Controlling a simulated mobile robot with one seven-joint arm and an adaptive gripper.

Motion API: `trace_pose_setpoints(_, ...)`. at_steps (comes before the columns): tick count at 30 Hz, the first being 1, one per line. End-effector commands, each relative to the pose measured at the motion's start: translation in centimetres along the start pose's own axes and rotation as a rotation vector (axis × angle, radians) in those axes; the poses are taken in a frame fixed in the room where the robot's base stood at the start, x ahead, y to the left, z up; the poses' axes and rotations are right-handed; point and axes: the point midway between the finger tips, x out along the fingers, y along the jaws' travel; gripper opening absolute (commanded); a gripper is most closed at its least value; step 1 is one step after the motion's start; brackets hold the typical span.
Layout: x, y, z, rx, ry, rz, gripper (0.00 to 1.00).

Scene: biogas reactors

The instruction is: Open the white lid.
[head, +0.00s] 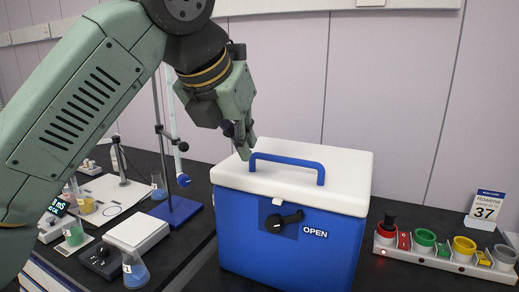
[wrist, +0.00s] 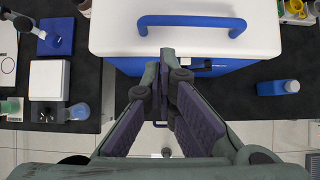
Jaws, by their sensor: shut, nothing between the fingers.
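The white lid (head: 342,163) lies closed on a blue cooler box (head: 240,232) on the dark bench. A blue bar handle (head: 290,159) is fixed on top of the lid. It also shows in the wrist view (wrist: 192,20). A black latch lever (head: 284,220) is on the box front, beside the word OPEN. My gripper (head: 244,152) is shut and empty. It points down at the lid's left end in the head view. In the wrist view its fingertips (wrist: 166,66) overlap the lid's front edge and partly hide the latch area. I cannot tell whether they touch the lid.
Left of the box are a blue-based stand (head: 175,210), flasks (head: 134,268) and a white-topped device (head: 138,231). To the right is a rack of coloured cups (head: 440,252) with a sign (head: 485,208) behind it. A blue bottle (wrist: 278,87) lies right of the box.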

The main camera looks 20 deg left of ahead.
Motion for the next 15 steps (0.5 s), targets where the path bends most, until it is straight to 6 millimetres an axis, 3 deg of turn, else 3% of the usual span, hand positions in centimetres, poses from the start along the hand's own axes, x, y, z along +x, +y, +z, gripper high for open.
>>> trace_pose_setpoints(1, 1.4, -0.1, -0.3, 0.002, 0.001, -0.003, 0.00)
trace_pose_setpoints(6, 4.7, -0.1, -0.3, 0.002, 0.000, -0.004, 0.00)
trace_pose_setpoints(15, 8.1, -0.2, -0.1, 0.003, -0.001, -0.005, 0.00)
